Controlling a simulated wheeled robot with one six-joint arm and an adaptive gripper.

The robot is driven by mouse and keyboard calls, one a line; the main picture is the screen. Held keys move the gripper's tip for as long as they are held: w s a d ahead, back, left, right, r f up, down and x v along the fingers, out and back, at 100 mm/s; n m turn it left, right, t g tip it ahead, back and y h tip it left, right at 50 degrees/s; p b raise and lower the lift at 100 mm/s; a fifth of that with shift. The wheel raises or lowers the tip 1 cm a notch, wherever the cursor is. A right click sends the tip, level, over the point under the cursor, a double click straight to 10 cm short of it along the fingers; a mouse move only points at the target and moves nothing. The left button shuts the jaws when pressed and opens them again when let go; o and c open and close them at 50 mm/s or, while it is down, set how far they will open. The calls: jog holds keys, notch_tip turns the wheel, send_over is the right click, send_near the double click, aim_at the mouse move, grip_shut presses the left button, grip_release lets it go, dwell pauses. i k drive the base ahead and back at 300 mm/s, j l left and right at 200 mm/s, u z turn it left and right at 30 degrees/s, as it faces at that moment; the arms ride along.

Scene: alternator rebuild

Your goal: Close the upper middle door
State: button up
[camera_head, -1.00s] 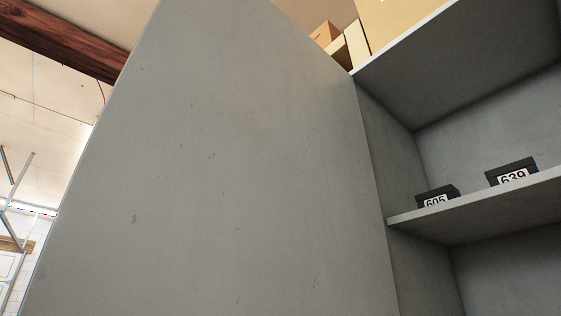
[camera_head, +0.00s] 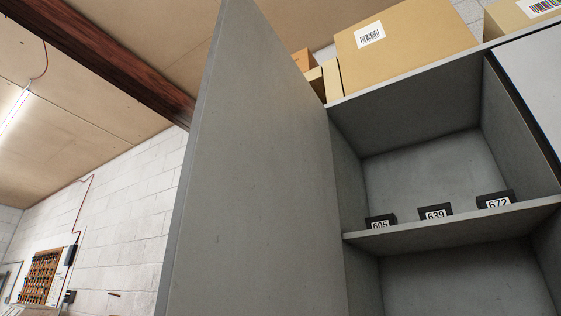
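A tall grey cabinet door (camera_head: 255,170) stands wide open at the left side of an open cabinet compartment (camera_head: 435,145). Its inner face fills the middle of the view, and its free edge is toward me on the left. The frames do not show for sure whether this is the upper middle door. Its lower end is cut off by the picture. My gripper is not in view.
A shelf (camera_head: 460,225) holds black number blocks marked 605 (camera_head: 381,222), 639 (camera_head: 436,213) and 672 (camera_head: 495,200). Cardboard boxes (camera_head: 405,52) sit on the cabinet top. A grey panel (camera_head: 535,85) is at the right. A wooden key board (camera_head: 40,277) hangs on the far-left wall.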

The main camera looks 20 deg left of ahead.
aim_at(255, 229)
jog(key=j+z, duration=0.1)
jog(key=j, duration=0.5)
jog(key=k+j, duration=0.1)
jog(key=j, duration=0.45)
jog(key=j+z, duration=0.15)
jog(key=j, duration=0.45)
jog(key=k+j+z, duration=0.1)
jog(key=j, duration=0.45)
jog(key=k+j+z, duration=0.1)
jog(key=j, duration=0.45)
